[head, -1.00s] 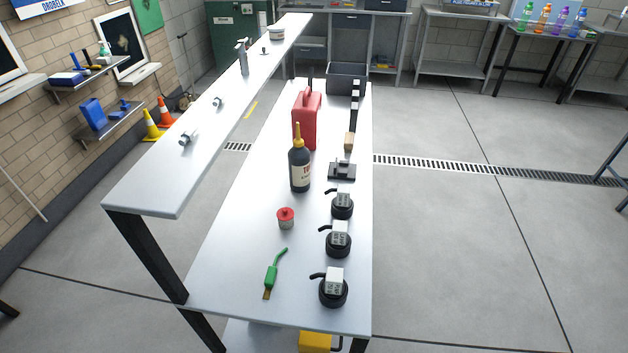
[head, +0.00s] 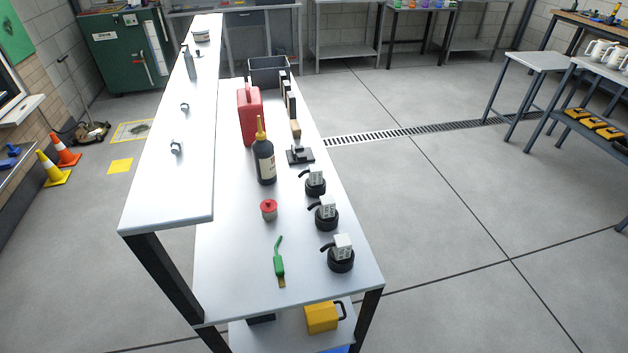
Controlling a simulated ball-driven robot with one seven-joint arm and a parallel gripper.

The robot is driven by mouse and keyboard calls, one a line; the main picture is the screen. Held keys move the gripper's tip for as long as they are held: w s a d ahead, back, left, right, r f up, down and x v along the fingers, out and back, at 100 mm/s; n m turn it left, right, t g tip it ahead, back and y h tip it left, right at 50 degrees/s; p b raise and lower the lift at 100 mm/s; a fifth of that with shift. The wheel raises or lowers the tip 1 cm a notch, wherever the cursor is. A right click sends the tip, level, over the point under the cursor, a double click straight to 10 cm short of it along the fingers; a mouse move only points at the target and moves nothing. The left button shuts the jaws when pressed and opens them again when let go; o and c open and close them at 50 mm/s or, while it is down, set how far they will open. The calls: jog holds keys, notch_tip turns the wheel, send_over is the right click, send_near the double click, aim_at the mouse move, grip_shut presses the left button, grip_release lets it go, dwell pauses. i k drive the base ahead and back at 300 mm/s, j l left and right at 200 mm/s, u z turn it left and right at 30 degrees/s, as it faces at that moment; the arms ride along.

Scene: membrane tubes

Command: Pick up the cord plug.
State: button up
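A small green piece with a thin bent green tail and a brass-coloured end (head: 280,262) lies on the near part of the white bench top (head: 235,285). It looks like the cord plug, though I cannot be fully sure. It is in plain view, with nothing touching it. My gripper is not in view.
A red-lidded jar (head: 269,210), a dark bottle (head: 264,160) and a red can (head: 250,115) stand behind it. Several black round pieces with pale labelled blocks (head: 341,253) line the right edge. A raised shelf (head: 165,190) runs along the left. Open floor (head: 450,220) lies to the right.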

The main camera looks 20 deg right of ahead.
aim_at(315, 181)
jog(key=l+z, duration=0.1)
jog(key=z, duration=6.75)
jog(key=k+j+z, duration=0.15)
jog(key=k+z, duration=0.15)
jog(key=z, duration=0.2)
jog(key=k+z, duration=0.3)
jog(key=z, duration=0.15)
jog(key=k+z, duration=0.35)
jog(key=z, duration=0.15)
jog(key=k+l+z, duration=0.2)
jog(key=z, duration=0.3)
jog(key=k+l+z, duration=0.15)
jog(key=k+l, duration=0.35)
jog(key=k+l+z, duration=0.15)
jog(key=k+l, duration=0.35)
jog(key=k+l+z, duration=0.1)
jog(key=k+l, duration=0.4)
jog(key=l, duration=0.25)
